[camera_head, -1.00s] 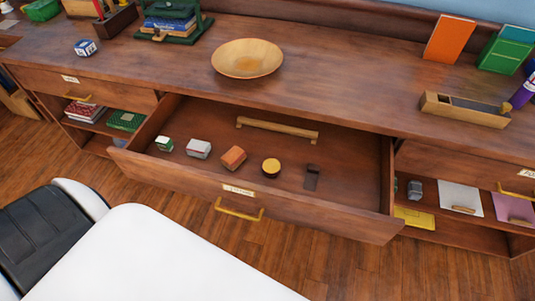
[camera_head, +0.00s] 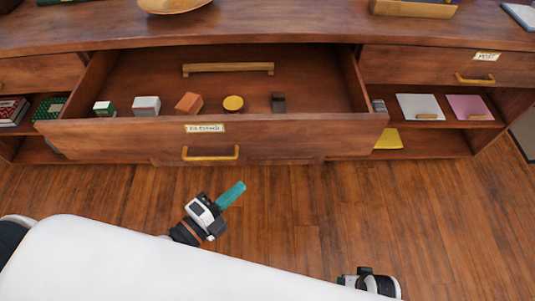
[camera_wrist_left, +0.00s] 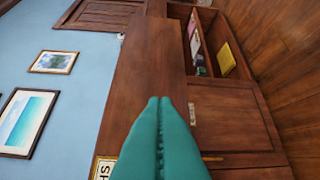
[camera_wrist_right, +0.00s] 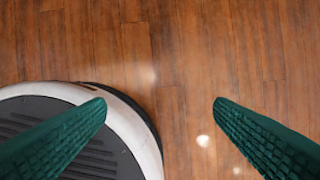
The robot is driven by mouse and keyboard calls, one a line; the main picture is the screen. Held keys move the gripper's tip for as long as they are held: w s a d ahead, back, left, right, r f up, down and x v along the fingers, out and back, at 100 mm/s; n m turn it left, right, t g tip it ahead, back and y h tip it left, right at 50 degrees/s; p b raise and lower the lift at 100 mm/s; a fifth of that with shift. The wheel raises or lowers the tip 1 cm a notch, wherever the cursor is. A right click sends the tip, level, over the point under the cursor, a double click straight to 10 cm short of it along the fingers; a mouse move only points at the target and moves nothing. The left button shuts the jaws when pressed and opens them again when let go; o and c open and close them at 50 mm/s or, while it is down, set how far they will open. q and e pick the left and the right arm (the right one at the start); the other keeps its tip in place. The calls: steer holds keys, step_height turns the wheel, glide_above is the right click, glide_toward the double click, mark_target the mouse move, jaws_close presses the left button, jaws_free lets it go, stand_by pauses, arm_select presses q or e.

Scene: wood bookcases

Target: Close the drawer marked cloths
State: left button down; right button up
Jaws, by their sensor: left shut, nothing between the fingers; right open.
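The drawer marked cloths (camera_head: 290,135) stands pulled out of the wood bookcase in the head view. Its label (camera_head: 205,128) is small and blurred, and a yellow handle (camera_head: 210,154) is on its front. Inside lie several small things, including an orange box (camera_head: 189,103) and a round yellow-topped tin (camera_head: 233,103). My left gripper (camera_head: 238,187) is shut and empty, below the drawer handle in the picture and apart from the front. Its teal fingers (camera_wrist_left: 160,105) are together in the left wrist view. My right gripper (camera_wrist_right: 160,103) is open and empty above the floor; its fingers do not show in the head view.
A second drawer marked post (camera_head: 425,68) is shut at the right. Open shelves below it hold papers (camera_head: 420,107) and a yellow item (camera_head: 388,139). A wooden bowl (camera_head: 172,5) stands on the top. Wood floor (camera_head: 300,215) before the drawer is clear.

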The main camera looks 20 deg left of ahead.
arm_select(q)
step_height(320, 180, up, 3)
steer(key=d+m+h, duration=0.1)
steer(key=m, duration=0.1)
steer(key=p, duration=0.3)
glide_toward(280, 136)
steer(key=d+x, duration=0.1)
steer(key=x, duration=0.4)
steer(key=shift+w+a+f+n, duration=0.1)
steer(key=shift+w+a+n, duration=0.2)
steer(key=shift+w, duration=0.05)
arm_select(e)
steer(key=s+f, duration=0.4)
steer(key=f, duration=0.4)
steer(key=shift+s+d+g, duration=0.3)
steer(key=shift+s+d, duration=0.05)
steer(key=shift+s, duration=0.05)
